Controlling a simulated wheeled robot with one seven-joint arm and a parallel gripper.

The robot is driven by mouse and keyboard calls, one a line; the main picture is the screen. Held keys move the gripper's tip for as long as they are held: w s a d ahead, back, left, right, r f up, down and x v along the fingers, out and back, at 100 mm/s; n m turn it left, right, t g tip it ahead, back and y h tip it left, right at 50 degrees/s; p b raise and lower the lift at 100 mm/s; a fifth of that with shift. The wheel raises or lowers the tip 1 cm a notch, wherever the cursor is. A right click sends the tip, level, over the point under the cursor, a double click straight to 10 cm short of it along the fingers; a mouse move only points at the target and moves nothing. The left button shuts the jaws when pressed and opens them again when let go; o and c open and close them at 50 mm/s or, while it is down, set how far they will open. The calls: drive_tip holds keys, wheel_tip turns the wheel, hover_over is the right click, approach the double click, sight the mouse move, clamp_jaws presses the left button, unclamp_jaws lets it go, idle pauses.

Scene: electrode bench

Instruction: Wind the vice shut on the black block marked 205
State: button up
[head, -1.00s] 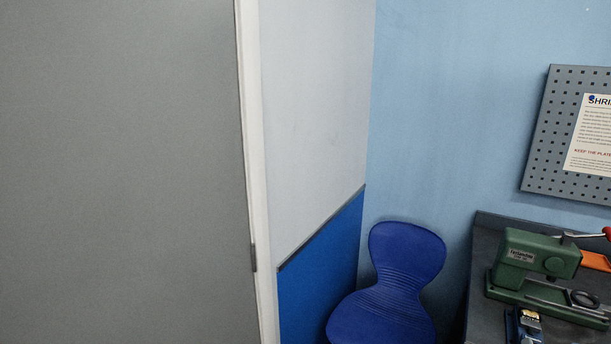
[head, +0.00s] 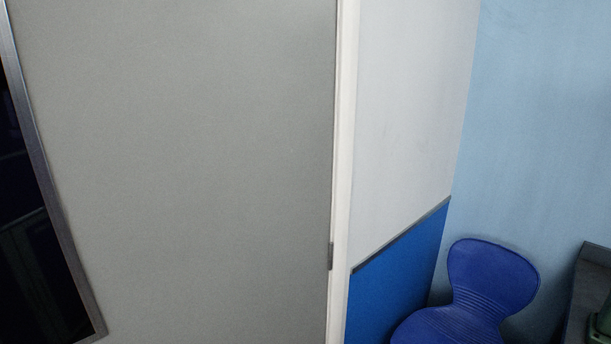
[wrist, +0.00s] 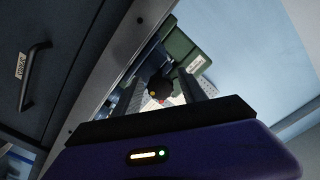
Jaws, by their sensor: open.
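I cannot make out the vice or the black block marked 205 in the head view. My gripper (wrist: 162,78) shows in the wrist view, open, its two dark fingers standing apart above its purple body. A dark rounded thing (wrist: 159,87) with small yellow and red spots appears between or beyond the fingers; I cannot tell what it is or whether it is touched. A green machine (wrist: 184,48) with a pale label lies beyond them. A sliver of green (head: 604,322) shows at the head view's right edge.
In the head view a blue chair (head: 490,280) stands by the wall, left of the dark bench (head: 582,300). A large grey panel (head: 180,160) fills the left. In the wrist view a dark drawer front (wrist: 70,60) with a handle (wrist: 34,75) is at left.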

drive_tip(key=p+v, duration=0.3)
drive_tip(key=v, duration=0.3)
drive_tip(key=shift+s+a, duration=0.2)
drive_tip(key=shift+a, duration=0.05)
idle(0.4)
drive_tip(key=s+a+r+n+t+y, duration=0.2)
drive_tip(key=a+n, duration=0.2)
drive_tip(key=a, duration=0.4)
drive_tip(key=s+a+r+n+t+y+b, duration=0.1)
drive_tip(key=s+a+r+n+t+y, duration=0.15)
drive_tip(key=a, duration=0.55)
drive_tip(key=s+a+r+n+t+y, duration=0.1)
drive_tip(key=a+r+n+y, duration=0.15)
drive_tip(key=a+n, duration=0.35)
drive_tip(key=s+a+r+n+g+y+b, duration=0.2)
drive_tip(key=s+a+n+y, duration=0.3)
drive_tip(key=s+a, duration=1)
drive_tip(key=a+y, duration=0.1)
drive_tip(key=a, duration=0.2)
drive_tip(key=shift+s+a+r+y+b, duration=0.15)
drive_tip(key=shift+a+r+y+b, duration=0.05)
drive_tip(key=shift+y+b, duration=0.2)
